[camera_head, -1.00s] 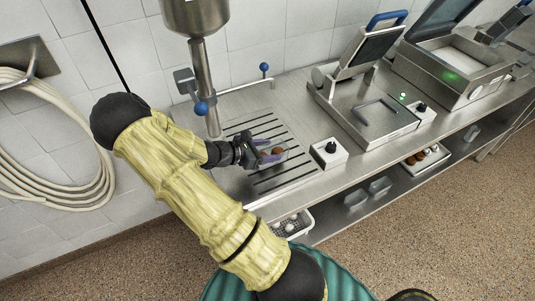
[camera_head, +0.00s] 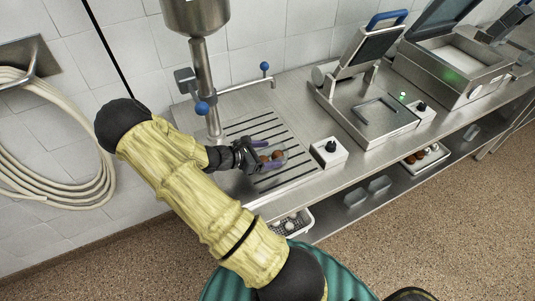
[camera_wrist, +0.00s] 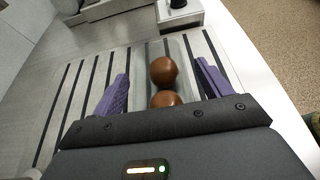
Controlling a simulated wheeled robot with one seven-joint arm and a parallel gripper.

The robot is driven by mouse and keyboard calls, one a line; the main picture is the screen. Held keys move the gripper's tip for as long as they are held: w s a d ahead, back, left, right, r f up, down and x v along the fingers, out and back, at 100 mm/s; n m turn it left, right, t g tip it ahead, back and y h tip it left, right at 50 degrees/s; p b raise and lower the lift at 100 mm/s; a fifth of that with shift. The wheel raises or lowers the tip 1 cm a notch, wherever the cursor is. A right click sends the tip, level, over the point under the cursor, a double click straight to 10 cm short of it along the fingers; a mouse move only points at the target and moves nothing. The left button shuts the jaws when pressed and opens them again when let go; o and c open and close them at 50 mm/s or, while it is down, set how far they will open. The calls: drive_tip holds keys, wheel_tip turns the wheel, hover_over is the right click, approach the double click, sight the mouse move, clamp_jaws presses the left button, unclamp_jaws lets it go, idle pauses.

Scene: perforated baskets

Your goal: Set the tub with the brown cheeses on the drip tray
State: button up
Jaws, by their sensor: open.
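The clear tub (camera_head: 286,155) rests on the slotted steel drip tray (camera_head: 240,126), near its right side. It holds round brown cheeses (camera_head: 277,154); two show in the wrist view (camera_wrist: 164,70). My gripper (camera_head: 279,154) is low over the tray with its purple fingers apart, one on each side of the tub. In the wrist view my gripper (camera_wrist: 162,75) has visible gaps between both fingers and the tub. The near end of the tub is hidden behind the gripper body.
A white box with a black knob (camera_head: 328,152) stands right of the tray. A steel column with blue-knobbed levers (camera_head: 201,108) rises behind it. A press (camera_head: 380,118) is farther right. A white basket with pale pieces (camera_head: 293,224) and another with brown and pale ones (camera_head: 425,157) sit below.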

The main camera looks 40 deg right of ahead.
drive_tip(key=b+v, duration=0.1)
drive_tip(key=v, duration=1)
drive_tip(key=shift+a+r, duration=0.15)
drive_tip(key=shift+a, duration=0.2)
drive_tip(key=shift+w, duration=0.1)
drive_tip(key=s+a+m+y, duration=0.1)
drive_tip(key=y, duration=0.1)
drive_tip(key=s+a+m+y, duration=0.1)
drive_tip(key=s+m, duration=0.1)
drive_tip(key=shift+s+a+g+y, duration=0.2)
drive_tip(key=shift+s+g+y, duration=0.1)
drive_tip(key=shift+y, duration=0.1)
drive_tip(key=s+a+r+m+t+y, duration=0.3)
drive_tip(key=a+r+m+y, duration=0.1)
drive_tip(key=a+m, duration=0.2)
drive_tip(key=s+a+r+m+t+y, duration=0.3)
drive_tip(key=a+r+m+y, duration=0.1)
drive_tip(key=a+m+y, duration=0.1)
drive_tip(key=shift+a+m, duration=0.6)
drive_tip(key=shift+a, duration=0.15)
drive_tip(key=shift+c, duration=0.5)
